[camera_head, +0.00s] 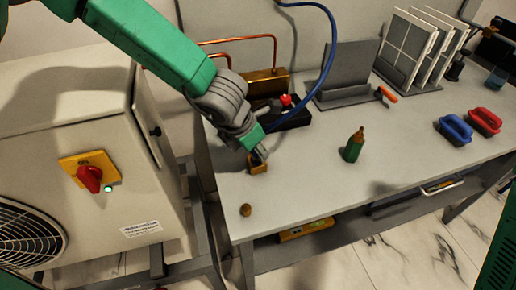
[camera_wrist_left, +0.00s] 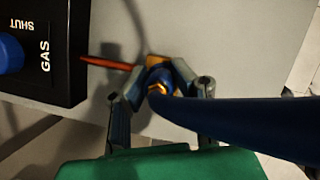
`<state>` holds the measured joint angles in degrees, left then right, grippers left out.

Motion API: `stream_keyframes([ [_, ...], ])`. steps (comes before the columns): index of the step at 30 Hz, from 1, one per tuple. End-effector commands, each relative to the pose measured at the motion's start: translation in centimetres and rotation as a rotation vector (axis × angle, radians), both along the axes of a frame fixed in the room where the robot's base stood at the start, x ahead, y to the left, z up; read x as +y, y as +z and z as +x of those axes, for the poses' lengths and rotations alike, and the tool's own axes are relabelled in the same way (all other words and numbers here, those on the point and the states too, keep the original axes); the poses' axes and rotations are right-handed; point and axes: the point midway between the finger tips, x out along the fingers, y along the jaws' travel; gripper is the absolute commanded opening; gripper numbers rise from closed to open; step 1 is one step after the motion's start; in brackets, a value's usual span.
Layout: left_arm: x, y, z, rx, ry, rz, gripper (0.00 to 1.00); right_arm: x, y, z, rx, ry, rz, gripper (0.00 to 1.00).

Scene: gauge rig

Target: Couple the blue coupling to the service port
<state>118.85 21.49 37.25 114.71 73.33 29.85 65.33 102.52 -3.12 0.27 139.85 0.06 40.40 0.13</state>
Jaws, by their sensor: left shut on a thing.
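My left gripper (camera_head: 258,155) is low over the left part of the bench. In the left wrist view its two fingers (camera_wrist_left: 160,100) are closed around the blue coupling (camera_wrist_left: 158,76), which shows a brass-coloured ring. A blue hose (camera_wrist_left: 250,118) runs from the coupling to the right; in the head view the hose (camera_head: 328,55) loops up behind. A small brass-yellow block (camera_head: 257,168) is right beneath the fingertips; whether the coupling touches it or sits in it cannot be told. I cannot single out the service port with certainty. My right gripper is not in view.
A black box (camera_wrist_left: 68,60) marked GAS and SHUT stands beside the gripper. Copper pipes (camera_head: 250,40) rise behind. A brass cap (camera_head: 246,210) lies near the bench corner; a green bottle (camera_head: 353,146) stands right. A cabinet with red switch (camera_head: 90,178) is left. Mid-bench front is clear.

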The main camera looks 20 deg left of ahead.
Motion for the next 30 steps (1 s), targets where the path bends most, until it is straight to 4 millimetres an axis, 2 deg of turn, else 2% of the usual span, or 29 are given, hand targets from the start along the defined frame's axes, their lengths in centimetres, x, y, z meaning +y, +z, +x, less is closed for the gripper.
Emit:
stream_keyframes([
  [27, -0.01, -0.43, 0.02, -0.001, -0.001, 0.0, 0.0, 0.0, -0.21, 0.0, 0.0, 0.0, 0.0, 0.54],
  [28, -0.01, -0.43, 0.02, -0.001, -0.001, 0.0, 0.24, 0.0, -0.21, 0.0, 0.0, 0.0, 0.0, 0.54],
  [29, -0.01, -0.43, 0.02, -0.001, -0.001, 0.0, 0.34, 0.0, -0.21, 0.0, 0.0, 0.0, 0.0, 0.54],
  [30, -0.01, -0.43, 0.02, -0.001, -0.001, 0.0, 0.34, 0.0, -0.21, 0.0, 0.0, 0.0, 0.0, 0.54],
])
